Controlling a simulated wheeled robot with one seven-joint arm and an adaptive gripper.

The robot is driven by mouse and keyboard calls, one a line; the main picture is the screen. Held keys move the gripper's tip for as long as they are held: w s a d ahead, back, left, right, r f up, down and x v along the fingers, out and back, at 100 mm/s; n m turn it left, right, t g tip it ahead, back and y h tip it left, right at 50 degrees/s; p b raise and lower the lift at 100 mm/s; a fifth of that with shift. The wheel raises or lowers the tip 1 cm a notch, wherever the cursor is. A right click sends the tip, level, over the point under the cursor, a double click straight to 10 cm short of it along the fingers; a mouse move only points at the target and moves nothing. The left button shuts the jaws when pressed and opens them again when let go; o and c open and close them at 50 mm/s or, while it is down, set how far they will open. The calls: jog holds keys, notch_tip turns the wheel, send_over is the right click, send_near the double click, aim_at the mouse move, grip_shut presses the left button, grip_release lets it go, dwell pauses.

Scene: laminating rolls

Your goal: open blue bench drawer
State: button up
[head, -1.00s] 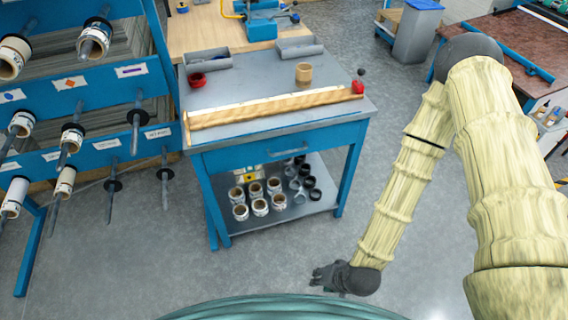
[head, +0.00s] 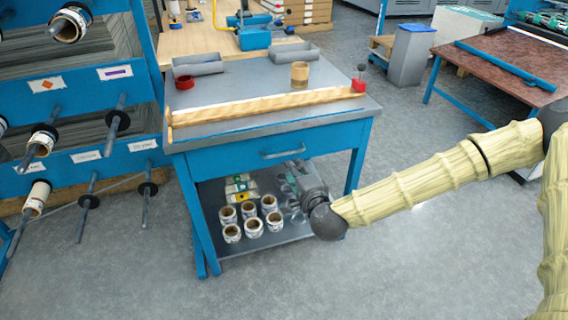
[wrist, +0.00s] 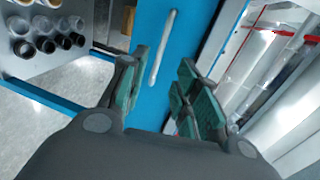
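The blue bench (head: 190,215) stands in the middle of the head view with a grey top. Its blue drawer front (head: 232,158) sits under the top and looks closed, with a pale bar handle (head: 283,153). My gripper (head: 290,177) is in front of the bench, just below and right of the handle. In the wrist view my gripper (wrist: 165,85) has its two green-padded fingers apart. The handle (wrist: 163,47) shows in the gap between them, beyond the fingertips, on the blue front (wrist: 185,30). I cannot tell the exact distance, and nothing is gripped.
A long wooden strip (head: 265,104), a red ring (head: 185,83), a tan roll (head: 300,74) and grey trays lie on the bench top. Several rolls (head: 250,218) stand on the lower shelf (head: 222,249). A blue roll rack (head: 75,88) is at left. The floor in front is clear.

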jog(key=x, duration=1)
jog(key=shift+w, duration=0.4)
jog(key=shift+a, duration=0.15)
grip_shut()
